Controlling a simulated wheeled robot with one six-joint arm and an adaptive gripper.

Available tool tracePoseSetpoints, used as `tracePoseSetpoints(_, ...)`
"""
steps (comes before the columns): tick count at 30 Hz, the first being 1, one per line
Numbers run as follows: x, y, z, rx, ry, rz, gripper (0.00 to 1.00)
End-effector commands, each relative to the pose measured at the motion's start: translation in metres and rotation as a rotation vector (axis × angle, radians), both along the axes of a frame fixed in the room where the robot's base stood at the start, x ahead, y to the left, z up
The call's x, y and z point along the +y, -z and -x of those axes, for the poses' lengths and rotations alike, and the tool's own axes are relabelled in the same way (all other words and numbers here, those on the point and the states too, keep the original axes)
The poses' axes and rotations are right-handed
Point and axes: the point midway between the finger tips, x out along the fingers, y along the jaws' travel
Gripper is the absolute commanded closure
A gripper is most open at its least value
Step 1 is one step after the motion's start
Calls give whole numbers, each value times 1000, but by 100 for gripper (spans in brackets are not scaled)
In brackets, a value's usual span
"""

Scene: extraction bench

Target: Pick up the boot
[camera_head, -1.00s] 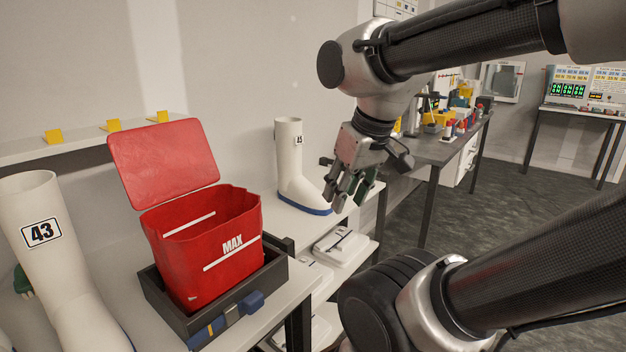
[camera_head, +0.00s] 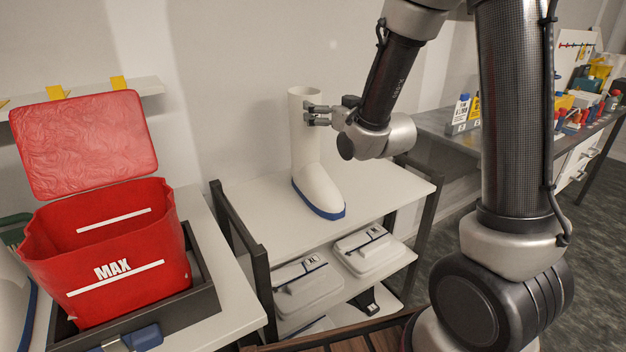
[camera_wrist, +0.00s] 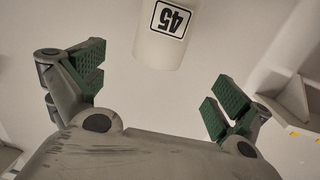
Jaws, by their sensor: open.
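A tall white boot (camera_head: 309,165) with a blue sole stands upright on the white top of a shelf unit. My gripper (camera_head: 313,113) is at the height of the boot's upper shaft, on its right side in the head view. In the wrist view the boot's shaft (camera_wrist: 160,48) shows a "45" label at the top, between and beyond the two finger pairs. My gripper is also in the wrist view (camera_wrist: 152,90), open, with green pads wide apart and nothing between the tips. Whether a finger touches the boot cannot be told.
A red open bin marked MAX (camera_head: 110,255) stands in a dark tray (camera_head: 205,297) on the left. Another white boot (camera_head: 12,305) is cut off at the left edge. White cases (camera_head: 365,252) lie on the shelf below. The white top (camera_head: 380,195) around the boot is clear.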

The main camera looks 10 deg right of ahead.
Motion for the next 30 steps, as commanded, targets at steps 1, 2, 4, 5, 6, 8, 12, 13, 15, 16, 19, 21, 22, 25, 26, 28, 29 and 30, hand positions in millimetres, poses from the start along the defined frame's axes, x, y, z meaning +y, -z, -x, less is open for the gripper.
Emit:
tracePoseSetpoints(1,3,1,-2,-16,-5,-5,0)
tracePoseSetpoints(2,4,1,-4,-25,-7,-8,0)
tracePoseSetpoints(4,7,0,-10,-37,-9,-11,0)
tracePoseSetpoints(5,8,0,-14,-39,-9,-11,0)
tracePoseSetpoints(6,9,-1,-19,-40,-9,-12,0)
tracePoseSetpoints(8,10,-2,-26,-40,-9,-12,0)
tracePoseSetpoints(12,14,-4,-45,-39,-8,-11,0)
tracePoseSetpoints(13,15,-6,-50,-40,-8,-12,0)
tracePoseSetpoints(15,17,-7,-61,-39,-8,-11,0)
tracePoseSetpoints(16,18,-6,-65,-38,-8,-11,0)
tracePoseSetpoints(19,21,-6,-75,-39,-8,-11,0)
tracePoseSetpoints(21,21,-7,-78,-39,-8,-11,0)
tracePoseSetpoints(22,22,-7,-78,-38,-8,-11,0)
tracePoseSetpoints(25,22,-7,-78,-38,-8,-11,0)
tracePoseSetpoints(26,21,-7,-78,-38,-8,-11,0)
tracePoseSetpoints(28,21,-7,-78,-38,-8,-11,5)
tracePoseSetpoints(29,21,-7,-78,-38,-8,-11,11)
tracePoseSetpoints(30,21,-7,-78,-38,-8,-11,18)
